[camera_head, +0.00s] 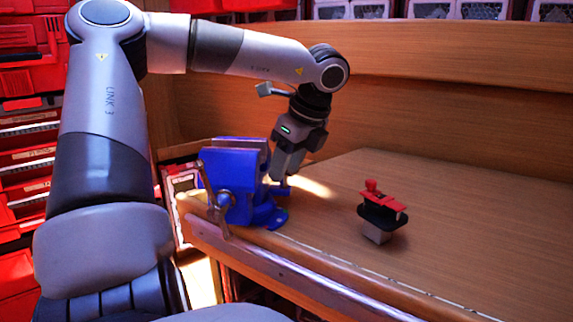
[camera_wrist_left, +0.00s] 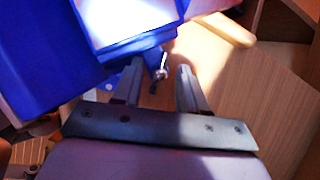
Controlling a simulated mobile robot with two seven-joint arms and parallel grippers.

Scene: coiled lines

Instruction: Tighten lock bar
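A blue bench vise (camera_head: 228,188) stands at the left corner of the wooden workbench, with a metal handle (camera_head: 217,203) on its front. My left gripper (camera_head: 284,180) points down beside the vise's right side, close to its base. In the left wrist view, its two fingers (camera_wrist_left: 160,82) are apart, and a small metal bar (camera_wrist_left: 160,70), apparently the lock bar, shows between the fingertips beside the blue vise body (camera_wrist_left: 50,50). The fingers do not look closed on it. In the head view the gripper covers most of this bar. My right gripper is not in view.
A red and black device on a light block (camera_head: 378,238) stands on the bench to the right. The bench top (camera_head: 480,230) around it is clear. A wooden back wall (camera_head: 430,120) rises behind, and red drawers (camera_head: 25,160) stand at the left.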

